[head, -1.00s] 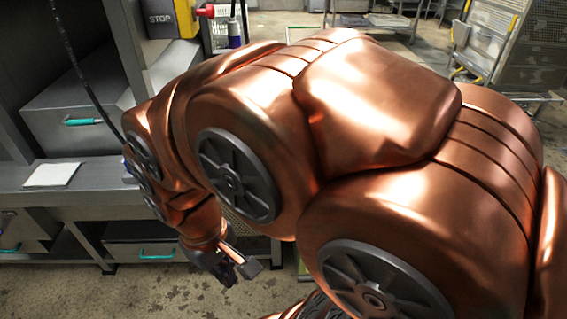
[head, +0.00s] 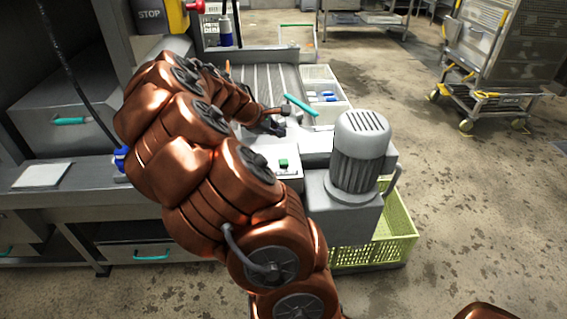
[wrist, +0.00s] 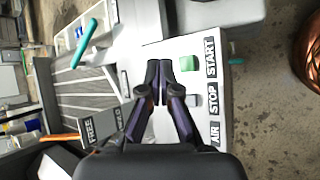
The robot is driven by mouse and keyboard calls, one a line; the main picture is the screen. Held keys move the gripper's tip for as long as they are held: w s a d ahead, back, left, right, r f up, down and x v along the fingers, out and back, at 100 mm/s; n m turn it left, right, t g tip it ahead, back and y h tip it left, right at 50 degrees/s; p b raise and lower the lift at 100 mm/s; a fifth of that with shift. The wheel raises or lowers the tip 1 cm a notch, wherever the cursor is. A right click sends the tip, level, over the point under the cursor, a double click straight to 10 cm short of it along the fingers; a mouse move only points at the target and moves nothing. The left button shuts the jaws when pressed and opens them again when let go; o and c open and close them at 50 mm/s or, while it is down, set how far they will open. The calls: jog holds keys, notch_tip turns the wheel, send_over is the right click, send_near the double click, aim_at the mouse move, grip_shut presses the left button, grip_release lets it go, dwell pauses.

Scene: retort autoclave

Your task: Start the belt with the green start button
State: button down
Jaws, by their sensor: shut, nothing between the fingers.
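The green start button (wrist: 188,63) sits on a white control panel (wrist: 213,120) beside the label START in the wrist view. It also shows as a small green block (head: 283,164) in the head view. My gripper (wrist: 158,68) is shut and empty. Its fingertips appear just left of the green button in the wrist view, over the panel's edge. In the head view my gripper (head: 274,127) is beyond the button, apart from it. A pale button (wrist: 191,101) sits beside the label STOP. The grey belt (head: 268,82) lies behind my gripper.
A grey motor (head: 358,152) stands right of the panel, above a yellow-green crate (head: 390,244). A teal lever (head: 300,105) rises beside the belt, near a white bin (head: 340,88). The right floor is mostly open.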

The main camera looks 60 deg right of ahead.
jog(key=d, duration=0.1)
jog(key=d+f, duration=0.1)
jog(key=d+n, duration=0.1)
jog(key=shift+w+d+f, duration=0.1)
jog(key=shift+w+f, duration=0.25)
jog(key=shift+f, duration=0.05)
jog(key=b, duration=0.4)
send_over(283, 162)
notch_tip(283, 162, down, 6)
jog(key=shift+f, duration=0.2)
jog(key=shift+f+b, duration=0.5)
jog(key=shift+f, duration=0.7)
jog(key=shift+f, duration=0.15)
jog(key=shift+f, duration=0.3)
